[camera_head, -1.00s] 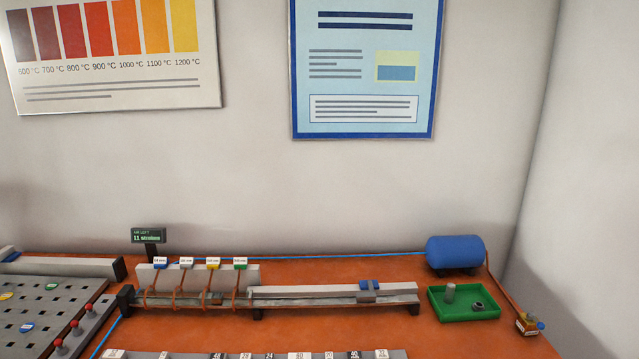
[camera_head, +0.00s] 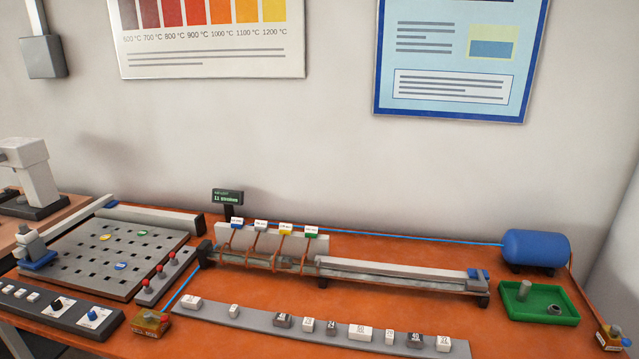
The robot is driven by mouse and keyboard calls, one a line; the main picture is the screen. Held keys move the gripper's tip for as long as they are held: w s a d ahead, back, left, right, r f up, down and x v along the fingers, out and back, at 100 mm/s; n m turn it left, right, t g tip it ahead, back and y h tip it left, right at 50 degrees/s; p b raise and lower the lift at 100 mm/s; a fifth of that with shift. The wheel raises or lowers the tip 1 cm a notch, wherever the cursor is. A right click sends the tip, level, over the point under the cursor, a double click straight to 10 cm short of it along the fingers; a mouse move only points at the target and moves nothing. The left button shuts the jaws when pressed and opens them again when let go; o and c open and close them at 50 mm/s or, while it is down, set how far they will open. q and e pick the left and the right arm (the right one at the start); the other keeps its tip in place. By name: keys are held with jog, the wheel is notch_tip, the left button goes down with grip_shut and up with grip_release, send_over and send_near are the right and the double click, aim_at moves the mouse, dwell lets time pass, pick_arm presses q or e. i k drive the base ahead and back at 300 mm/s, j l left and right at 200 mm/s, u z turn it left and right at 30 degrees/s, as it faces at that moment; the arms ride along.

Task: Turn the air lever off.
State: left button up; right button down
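No part is plainly marked as the air lever. A small brass-coloured fitting (camera_head: 611,338) with a blue knob sits at the far right front edge of the orange bench, cut by the picture edge. A brown line links it towards the blue air tank (camera_head: 536,249). Whether any lever is on or off is too small to tell. Neither of my grippers is in view.
A long rail (camera_head: 400,274) with coils at its left end crosses the bench. A row of labelled blocks stands on a grey strip (camera_head: 255,321) in front. A green tray (camera_head: 520,311) holds small parts. A holed plate (camera_head: 85,262) and control panel (camera_head: 60,314) are at left.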

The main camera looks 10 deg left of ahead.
aim_at(148, 316)
jog(key=u, duration=2.3)
